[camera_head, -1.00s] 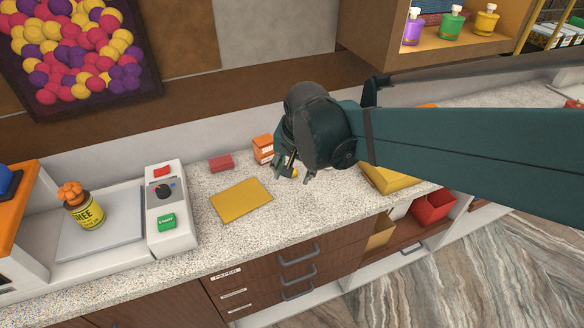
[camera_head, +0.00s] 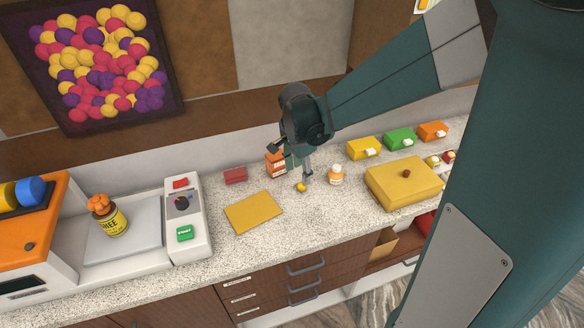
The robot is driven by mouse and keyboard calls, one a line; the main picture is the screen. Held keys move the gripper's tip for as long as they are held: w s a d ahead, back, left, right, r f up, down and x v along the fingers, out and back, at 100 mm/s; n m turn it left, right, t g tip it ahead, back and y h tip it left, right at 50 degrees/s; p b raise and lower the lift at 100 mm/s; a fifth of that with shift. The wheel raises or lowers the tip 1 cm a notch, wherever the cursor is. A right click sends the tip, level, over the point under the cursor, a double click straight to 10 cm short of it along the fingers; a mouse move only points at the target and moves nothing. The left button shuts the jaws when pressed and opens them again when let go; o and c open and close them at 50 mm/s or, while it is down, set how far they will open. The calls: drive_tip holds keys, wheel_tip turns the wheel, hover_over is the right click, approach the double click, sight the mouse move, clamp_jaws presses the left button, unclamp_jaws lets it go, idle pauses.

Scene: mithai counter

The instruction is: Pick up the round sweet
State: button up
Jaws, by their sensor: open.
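A small round yellow sweet (camera_head: 300,187) sits on the speckled counter (camera_head: 330,215), right of the yellow sheet. My gripper (camera_head: 291,164) is open, pointing down just above and behind the sweet. One finger comes down close beside the sweet on its right. I cannot tell whether it touches the sweet. The other finger is higher, to the left, in front of the orange carton.
A yellow box (camera_head: 390,190) with a brown knob-like ball is to the right. A scale with a jar (camera_head: 108,217) stands at left. The front counter is clear.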

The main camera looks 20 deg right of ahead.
sight(301, 185)
drive_tip(key=shift+w+d+f+m+g+p, duration=0.25)
drive_tip(key=shift+w+f+m+p, duration=0.4)
drive_tip(key=shift+m+p, duration=0.1)
drive_tip(key=shift+w+d+f+m+g+p, duration=0.3)
drive_tip(key=shift+w+f+m+p, duration=0.25)
drive_tip(key=shift+w+m+p, duration=0.2)
drive_tip(key=shift+w+d+f+m+g+p, duration=0.25)
drive_tip(key=shift+w+f+m+p, duration=0.35)
drive_tip(key=shift+m+p, duration=0.15)
drive_tip(key=shift+f, duration=0.1)
drive_tip(key=shift+d+f, duration=0.1)
drive_tip(key=shift+f, duration=1.15)
drive_tip(key=shift+f, duration=0.15)
drive_tip(key=shift+d+f, duration=0.15)
drive_tip(key=shift+f, duration=1.1)
drive_tip(key=shift+d+f, duration=0.1)
drive_tip(key=shift+f, duration=1.1)
drive_tip(key=c, duration=0.9)
